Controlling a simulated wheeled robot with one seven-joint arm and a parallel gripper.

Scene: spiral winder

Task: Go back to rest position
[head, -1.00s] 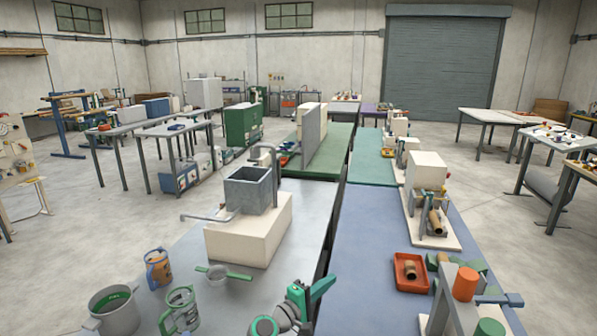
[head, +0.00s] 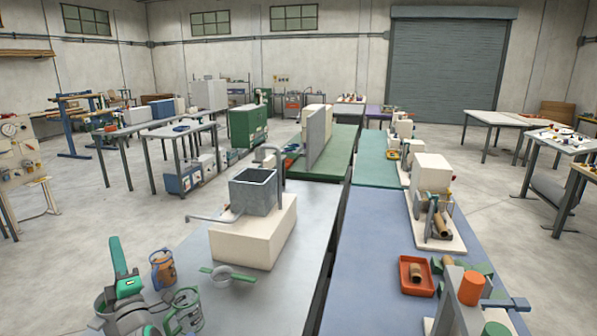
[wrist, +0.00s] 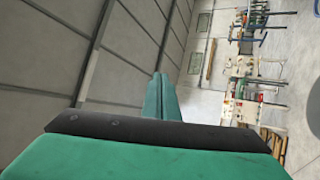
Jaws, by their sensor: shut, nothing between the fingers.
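My gripper (wrist: 162,92) shows in the wrist view as green fingers above a dark band, shut with nothing between them. In the head view my green and grey arm (head: 125,290) is at the lower left, its green end pointing up, over the bench. It covers much of a grey pot there. The wrist picture is turned sideways and shows wall panels and distant workshop stands, with nothing close to the fingers.
An orange jug (head: 162,270), a green-framed jug (head: 184,312) and a green-handled strainer (head: 232,276) stand just right of my arm. A grey tank (head: 253,191) on a cream block is further back. A red tray (head: 416,275) lies on the blue bench at right.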

